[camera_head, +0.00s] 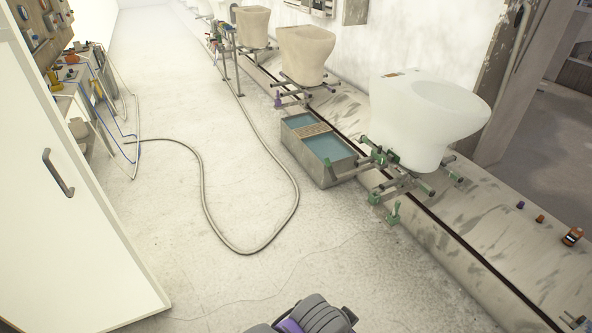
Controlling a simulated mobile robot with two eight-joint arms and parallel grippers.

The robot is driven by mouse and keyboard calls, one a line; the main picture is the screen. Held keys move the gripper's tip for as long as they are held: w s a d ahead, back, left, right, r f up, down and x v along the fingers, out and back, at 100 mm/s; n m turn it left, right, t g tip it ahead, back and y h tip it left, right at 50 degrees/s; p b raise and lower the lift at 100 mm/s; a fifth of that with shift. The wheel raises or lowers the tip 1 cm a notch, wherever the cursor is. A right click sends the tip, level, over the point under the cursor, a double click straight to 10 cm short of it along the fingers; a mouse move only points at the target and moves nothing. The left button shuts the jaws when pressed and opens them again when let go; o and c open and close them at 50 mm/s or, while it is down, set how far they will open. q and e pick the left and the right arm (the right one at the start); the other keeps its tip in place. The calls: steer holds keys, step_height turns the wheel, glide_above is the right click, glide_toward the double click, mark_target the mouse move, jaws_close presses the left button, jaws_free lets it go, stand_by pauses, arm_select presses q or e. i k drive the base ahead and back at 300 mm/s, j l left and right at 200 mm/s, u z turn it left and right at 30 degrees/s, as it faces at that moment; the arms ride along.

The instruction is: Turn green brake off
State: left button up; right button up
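A white glazed toilet bowl (425,115) stands on a metal carrier (405,180) with green fittings, on the track at the right. A small green lever (395,213) sticks up at the carrier's near lower side, beside the track. I take it to be the green brake; its exact setting is too small to tell. More green parts (376,153) sit on the carrier's left side. Neither of my grippers can be made out. A dark grey and purple part of mine shows at the bottom edge.
A grey trough with blue liquid (326,147) stands left of the carrier. Unglazed bowls (306,54) sit on carriers farther back. A hose (207,205) loops over the floor. A white cabinet (60,200) fills the left. The near floor is clear.

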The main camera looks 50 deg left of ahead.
mark_target(328, 165)
steer(key=u, duration=0.4)
steer(key=i+u, duration=0.15)
steer(key=u, duration=0.6)
steer(key=i+u, duration=0.1)
steer(key=u, duration=0.3)
steer(key=i+l, duration=0.45)
steer(key=i, duration=0.35)
steer(key=i+l, duration=0.2)
steer(key=i, duration=0.3)
steer(key=i+l, duration=0.15)
steer(key=i, duration=0.4)
steer(key=i+l+z, duration=0.1)
steer(key=i, duration=0.4)
